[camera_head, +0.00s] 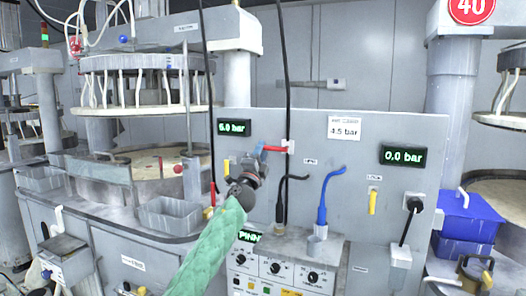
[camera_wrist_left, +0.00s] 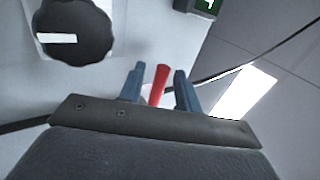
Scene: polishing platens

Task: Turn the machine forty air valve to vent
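The machine's air valve shows as a red lever (camera_head: 276,149) on the grey panel, lying about level, with a white fitting (camera_head: 290,146) at its right end. My left gripper (camera_head: 260,154) is at the lever's left end. In the left wrist view the red lever (camera_wrist_left: 159,84) stands between the two blue-grey fingers of the left gripper (camera_wrist_left: 158,90), with a gap visible on both sides. The gripper is open around the lever. My right gripper is not in view. The red sign 40 (camera_head: 471,8) hangs at the top right.
The left display (camera_head: 234,128) appears to read 6.0 bar and the right display (camera_head: 402,156) 0.0 bar. A card (camera_head: 344,127) reads 4.5 bar. A black hose (camera_head: 284,60), blue pipe (camera_head: 323,200) and yellow handle (camera_head: 372,203) are nearby. A black knob (camera_wrist_left: 75,25) shows in the wrist view.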

